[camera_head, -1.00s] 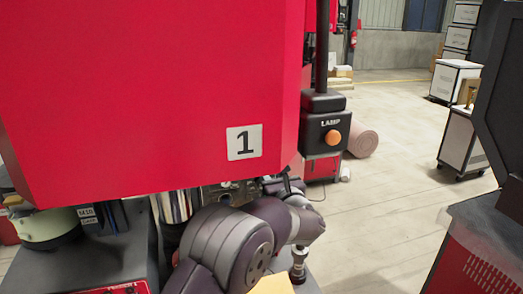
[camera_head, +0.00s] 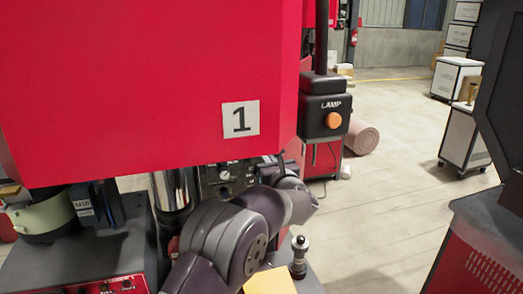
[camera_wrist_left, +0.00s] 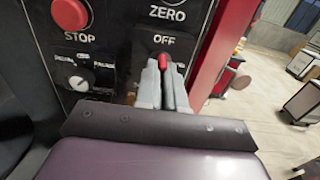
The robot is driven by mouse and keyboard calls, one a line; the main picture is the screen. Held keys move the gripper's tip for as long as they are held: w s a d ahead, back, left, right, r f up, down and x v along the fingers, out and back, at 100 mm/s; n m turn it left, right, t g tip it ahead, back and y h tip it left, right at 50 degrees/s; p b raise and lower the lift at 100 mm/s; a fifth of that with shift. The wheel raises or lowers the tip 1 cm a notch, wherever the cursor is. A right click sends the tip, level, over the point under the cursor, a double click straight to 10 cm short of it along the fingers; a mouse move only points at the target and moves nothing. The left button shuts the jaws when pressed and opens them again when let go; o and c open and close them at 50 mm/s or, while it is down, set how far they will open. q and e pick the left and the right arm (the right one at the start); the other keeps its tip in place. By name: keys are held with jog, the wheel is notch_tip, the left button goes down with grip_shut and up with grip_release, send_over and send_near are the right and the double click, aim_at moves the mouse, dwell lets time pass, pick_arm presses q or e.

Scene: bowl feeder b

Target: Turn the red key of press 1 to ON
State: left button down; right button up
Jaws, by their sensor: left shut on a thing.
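Press 1 (camera_head: 150,80) is the large red machine with a "1" plate (camera_head: 240,118) in the head view. Its black control panel (camera_head: 222,178) shows below the red housing, partly behind my left arm. In the left wrist view the red key (camera_wrist_left: 163,62) sits just under the OFF label. My left gripper (camera_wrist_left: 165,75) is shut on it, the grey fingers on either side. The fingers hide most of the key and any ON label. In the head view my left arm hides the key. My right gripper is not in view.
A red STOP button (camera_wrist_left: 69,14) and a selector knob (camera_wrist_left: 78,82) sit left of the key. A lamp box with an orange button (camera_head: 333,120) stands right of the press. A dark machine (camera_head: 475,235) is at the right edge. Open floor lies between.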

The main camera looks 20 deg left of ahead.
pick_arm(q)
jog(key=shift+m+p, duration=0.65)
jog(key=shift+m, duration=1.85)
jog(key=shift+m+p, duration=1)
jog(key=shift+m, duration=1.5)
